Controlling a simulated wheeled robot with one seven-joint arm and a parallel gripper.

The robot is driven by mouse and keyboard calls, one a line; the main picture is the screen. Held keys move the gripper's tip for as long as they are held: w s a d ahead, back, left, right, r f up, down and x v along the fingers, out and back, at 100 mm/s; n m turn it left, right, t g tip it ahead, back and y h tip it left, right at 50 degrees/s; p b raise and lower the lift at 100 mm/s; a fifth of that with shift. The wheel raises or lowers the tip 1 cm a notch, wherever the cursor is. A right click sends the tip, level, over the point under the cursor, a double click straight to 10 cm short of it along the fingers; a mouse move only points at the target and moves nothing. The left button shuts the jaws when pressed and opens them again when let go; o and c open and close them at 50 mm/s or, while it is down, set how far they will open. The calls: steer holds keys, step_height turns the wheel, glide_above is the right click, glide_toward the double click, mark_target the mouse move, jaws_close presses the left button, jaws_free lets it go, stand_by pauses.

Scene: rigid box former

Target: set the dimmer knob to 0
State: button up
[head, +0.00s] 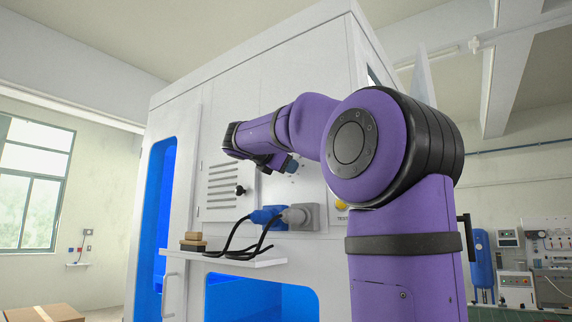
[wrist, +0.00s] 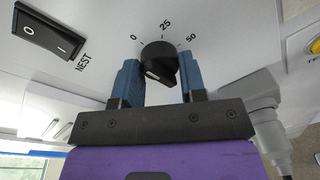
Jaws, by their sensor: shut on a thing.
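The black dimmer knob (wrist: 155,55) sits on the white panel in the wrist view, below the printed marks 0, 25 and 50. My gripper (wrist: 158,68) has its two blue fingers on either side of the knob and is shut on it. The knob's raised bar is tilted, with a pale strip on its near face. I cannot tell which mark it points to. In the head view my gripper (head: 288,165) is up against the front panel of the white machine (head: 310,90), and the knob is hidden there.
A black rocker switch (wrist: 50,32) labelled NEST is left of the knob. A yellow button (head: 341,204) is at the right.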

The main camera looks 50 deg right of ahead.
steer(key=shift+f, duration=0.1)
steer(key=o, duration=0.9)
steer(key=a, duration=0.7)
steer(key=a+r, duration=0.1)
steer(key=a, duration=0.2)
steer(key=shift+s+a+r, duration=0.1)
steer(key=shift+s+a, duration=0.2)
steer(key=shift+a, duration=0.1)
steer(key=s+a+f+m+t+y, duration=0.1)
steer(key=s+a+f+m+y, duration=0.3)
steer(key=f, duration=1)
steer(key=s+a+f+m+t+y, duration=0.2)
steer(key=s+a+f+m+y, duration=0.2)
steer(key=f, duration=1)
steer(key=s+a+f+m+t+y, duration=0.1)
steer(key=s+a+f+m+y, duration=0.3)
steer(key=s+a+f+y, duration=0.4)
steer(key=shift+s+a+f+t+y, duration=0.15)
steer(key=shift+s+a+f, duration=0.2)
steer(key=shift+a+f, duration=0.55)
steer(key=shift+s+a+f+t+y, duration=0.1)
steer(key=shift+s+a+f, duration=0.3)
steer(key=shift+f, duration=0.8)
steer(key=shift+s+a+f+t+y, duration=0.15)
steer(key=shift+s+a+f, duration=0.1)
steer(key=shift+a+f, duration=0.65)
